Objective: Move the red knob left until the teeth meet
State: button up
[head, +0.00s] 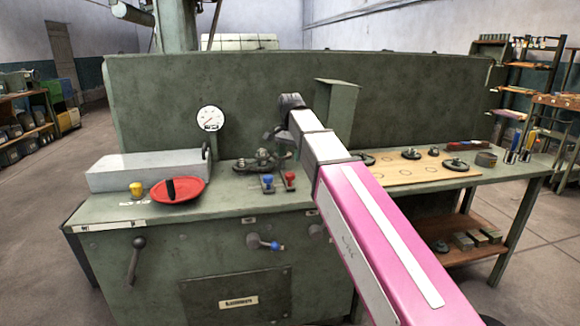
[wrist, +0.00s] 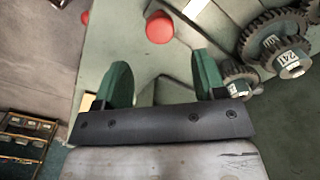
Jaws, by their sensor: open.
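The red knob (head: 290,177) stands on the green bench top in the head view, just right of a blue knob (head: 268,181). Dark gears (head: 262,161) sit behind and left of the knobs. In the wrist view, a round red knob (wrist: 160,27) lies ahead of my gripper (wrist: 160,78), in line with the gap between its two green fingers. The fingers are apart and nothing is between them. Toothed gears (wrist: 272,42), one marked 24T, show at the right. Whether their teeth touch is unclear. My gripper's fingers cannot be made out in the head view.
A red dish (head: 180,194), a yellow knob (head: 136,188) and a pale block (head: 149,168) are on the left of the bench. A dial gauge (head: 210,119) stands before the tall back panel (head: 400,90). A board (head: 400,173) with round parts lies right of my arm.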

jog(key=shift+r, duration=1.3)
jog(key=c, duration=0.5)
jog(key=shift+w+d+f+m+y, duration=0.2)
jog(key=shift+w+d+f+m, duration=0.15)
jog(key=shift+d, duration=0.2)
jog(key=shift+w+d+f+m+y, duration=0.15)
jog(key=shift+w+d+m+y, duration=0.05)
jog(key=shift+d+m, duration=0.3)
grip_shut()
jog(key=m+g+y, duration=0.1)
jog(key=m+y, duration=0.2)
jog(key=m, duration=0.4)
send_near(299, 187)
jog(key=f, duration=0.6)
jog(key=shift+w+d, duration=0.1)
jog(key=shift+d, duration=0.15)
jog(key=shift+s+a+r, duration=0.1)
jog(key=shift+s+a, duration=0.05)
jog(key=shift+a, duration=0.4)
jog(key=shift+s+a, duration=0.15)
jog(key=shift+a, duration=0.45)
jog(key=shift+s+a, duration=0.15)
jog(key=shift+a, duration=0.6)
